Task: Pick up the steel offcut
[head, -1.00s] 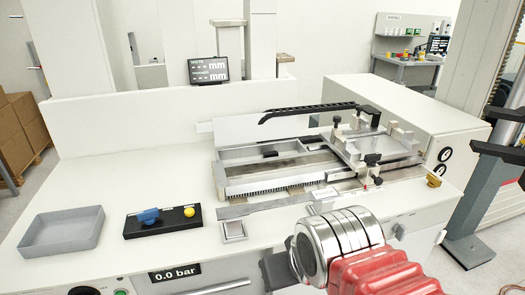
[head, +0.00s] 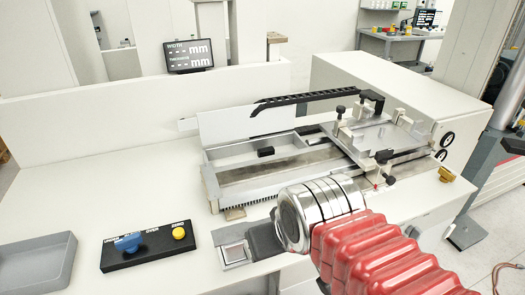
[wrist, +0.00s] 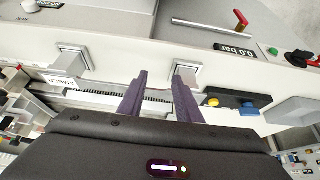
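My gripper (wrist: 160,76) is open in the wrist view, its two dark fingers apart with nothing between them. A small shiny square steel piece (head: 235,253) lies on a pad at the bench's front edge, just left of my gripper's dark body (head: 263,240) in the head view. It also seems to show in the wrist view (wrist: 186,70), close beyond the right fingertip. A second similar square pad (wrist: 73,61) is at the left of the wrist view. I cannot tell for certain which piece is the steel offcut. My fingertips are hidden in the head view.
A black panel (head: 147,253) with a blue knob and yellow button lies left of the pad. A grey tray (head: 35,265) is farther left. The metal fixture (head: 300,155) with a black arm stands behind. The bench's left rear is clear.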

